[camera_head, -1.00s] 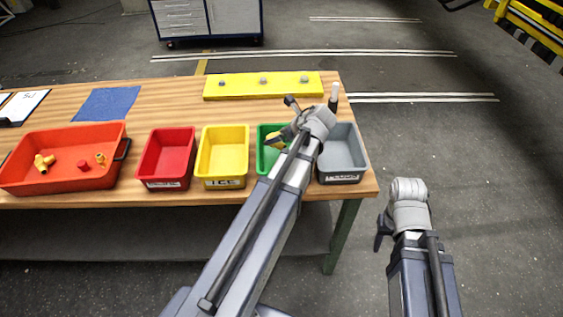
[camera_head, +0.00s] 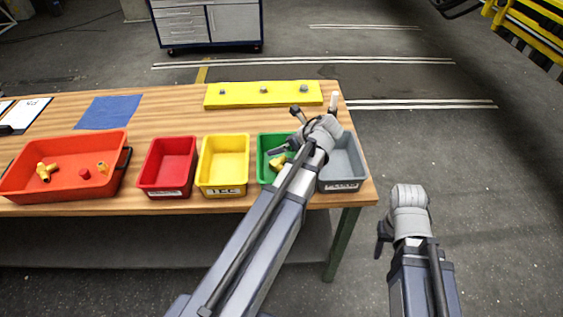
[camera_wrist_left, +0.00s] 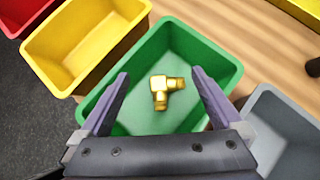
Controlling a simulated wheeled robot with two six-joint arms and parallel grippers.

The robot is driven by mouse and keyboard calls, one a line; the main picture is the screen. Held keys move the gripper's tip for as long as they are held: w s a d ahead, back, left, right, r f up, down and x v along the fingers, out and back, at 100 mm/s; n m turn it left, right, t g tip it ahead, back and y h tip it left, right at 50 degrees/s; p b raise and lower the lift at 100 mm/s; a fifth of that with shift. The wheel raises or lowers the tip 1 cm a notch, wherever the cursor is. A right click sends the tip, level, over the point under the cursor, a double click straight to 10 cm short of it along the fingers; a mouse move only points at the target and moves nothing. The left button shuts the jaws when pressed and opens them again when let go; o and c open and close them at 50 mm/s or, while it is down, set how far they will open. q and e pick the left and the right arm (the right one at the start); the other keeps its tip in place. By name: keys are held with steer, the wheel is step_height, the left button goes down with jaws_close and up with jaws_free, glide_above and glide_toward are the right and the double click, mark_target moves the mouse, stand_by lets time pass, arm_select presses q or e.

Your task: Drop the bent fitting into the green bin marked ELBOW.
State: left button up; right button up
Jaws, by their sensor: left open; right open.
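The bent fitting, a brass elbow, shows in the left wrist view (camera_wrist_left: 165,92) inside the green bin (camera_wrist_left: 205,57), framed between the open fingers. In the head view the fitting (camera_head: 278,164) shows as a small yellow shape in the green bin (camera_head: 264,141), partly hidden by my arm. My left gripper (camera_head: 288,131) is open above the green bin; its fingers also show in the left wrist view (camera_wrist_left: 160,88). The bin's label is hidden behind my arm. My right gripper (camera_head: 382,238) is off the table at the right, apart from everything.
A yellow bin (camera_head: 223,180), a red bin (camera_head: 168,180) and a grey bin (camera_head: 342,178) flank the green one. An orange-red tray (camera_head: 75,190) with several fittings is at left. A yellow board (camera_head: 262,98) with grey knobs lies behind.

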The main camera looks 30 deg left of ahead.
arm_select(q)
steer(key=p+v, duration=0.2)
steer(key=v, duration=0.3)
steer(key=shift+a, duration=0.1)
stand_by(0.5)
steer(key=s+d+f+n+h, duration=0.2)
steer(key=s+d+n, duration=0.3)
steer(key=d, duration=0.3)
steer(key=s+d+f+n+g+h, duration=0.1)
steer(key=s+d+f+n+h, duration=0.1)
steer(key=s+d+n, duration=0.3)
steer(key=s+d+f+n+g+h, duration=0.1)
steer(key=s+d+n, duration=0.5)
steer(key=d, duration=0.6)
steer(key=f+n+h, duration=0.1)
steer(key=h, duration=0.1)
steer(key=shift+f+h, duration=0.2)
steer(key=shift+h, duration=0.1)
